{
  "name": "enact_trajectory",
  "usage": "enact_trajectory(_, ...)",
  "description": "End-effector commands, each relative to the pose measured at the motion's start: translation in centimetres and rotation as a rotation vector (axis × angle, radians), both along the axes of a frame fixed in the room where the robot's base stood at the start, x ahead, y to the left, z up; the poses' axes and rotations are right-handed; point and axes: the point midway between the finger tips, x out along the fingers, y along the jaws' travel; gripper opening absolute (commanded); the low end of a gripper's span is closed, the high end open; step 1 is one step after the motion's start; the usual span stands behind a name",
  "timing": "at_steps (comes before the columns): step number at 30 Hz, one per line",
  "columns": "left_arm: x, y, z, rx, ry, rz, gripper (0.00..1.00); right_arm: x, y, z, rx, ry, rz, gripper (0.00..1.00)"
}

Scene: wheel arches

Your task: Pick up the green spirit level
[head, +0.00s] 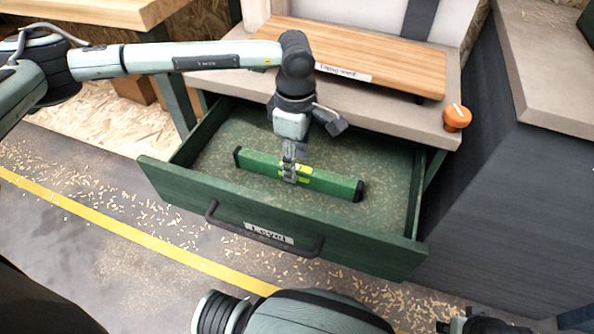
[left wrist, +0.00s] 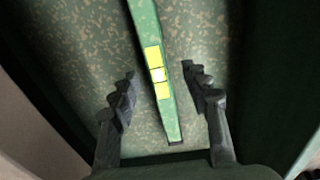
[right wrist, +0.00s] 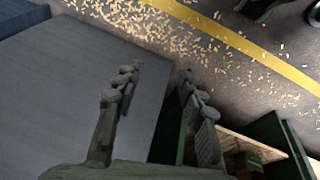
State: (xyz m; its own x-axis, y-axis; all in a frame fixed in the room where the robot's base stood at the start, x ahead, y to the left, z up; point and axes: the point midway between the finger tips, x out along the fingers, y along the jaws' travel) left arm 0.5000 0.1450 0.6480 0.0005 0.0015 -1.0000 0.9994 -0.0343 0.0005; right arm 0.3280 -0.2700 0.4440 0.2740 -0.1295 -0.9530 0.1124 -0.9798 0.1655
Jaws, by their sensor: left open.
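The green spirit level (head: 328,183) lies in the open green drawer (head: 220,213), with black end caps and a yellow vial section near its middle. My left gripper (head: 289,172) is over the level, near its middle, pointing down. In the left wrist view the level (left wrist: 172,118) runs between the two spread fingers of the left gripper (left wrist: 159,85), with a gap on each side. My right gripper (right wrist: 158,80) shows in the right wrist view with fingers apart and nothing between them, away from the drawer.
The drawer front has a dark handle (head: 262,236) and a label reading "Level". Wood chips and a yellow line (head: 130,233) mark the floor. A dark cabinet (head: 510,200) stands right.

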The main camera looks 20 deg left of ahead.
Motion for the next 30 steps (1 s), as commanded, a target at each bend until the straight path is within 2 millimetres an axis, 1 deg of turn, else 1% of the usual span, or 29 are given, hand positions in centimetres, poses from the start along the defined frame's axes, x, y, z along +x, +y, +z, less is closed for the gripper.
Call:
enact_trajectory(3,0.1,0.2,-1.8,0.001,0.003,0.0,0.47,0.0,0.0,-0.5,0.004,0.004,-0.001,0.4)
enact_trajectory(6,0.2,0.1,-2.8,0.0,0.001,0.0,0.47,0.1,0.0,-0.6,0.004,0.002,0.0,0.4)
enact_trajectory(9,0.2,0.2,-3.2,0.0,0.0,0.0,0.47,0.1,0.0,-0.7,0.005,0.002,0.0,0.4)
enact_trajectory(14,0.2,0.2,-3.2,-0.001,0.0,0.0,0.47,0.1,0.0,-0.7,0.005,0.002,0.0,0.4)
enact_trajectory(17,0.2,0.2,-3.2,-0.001,0.0,0.0,0.37,0.1,0.0,-0.7,0.005,0.001,-0.001,0.4)
enact_trajectory(24,0.2,0.1,-3.1,-0.001,0.0,0.0,0.07,0.1,0.0,-0.7,0.005,0.001,-0.001,0.4)
enact_trajectory(26,0.2,0.2,-3.1,-0.001,0.0,0.001,0.0,0.1,0.0,-0.7,0.005,0.001,-0.001,0.4)
enact_trajectory(30,0.2,0.1,-3.1,-0.001,0.0,0.001,0.0,0.1,0.0,-0.7,0.005,0.002,0.0,0.4)
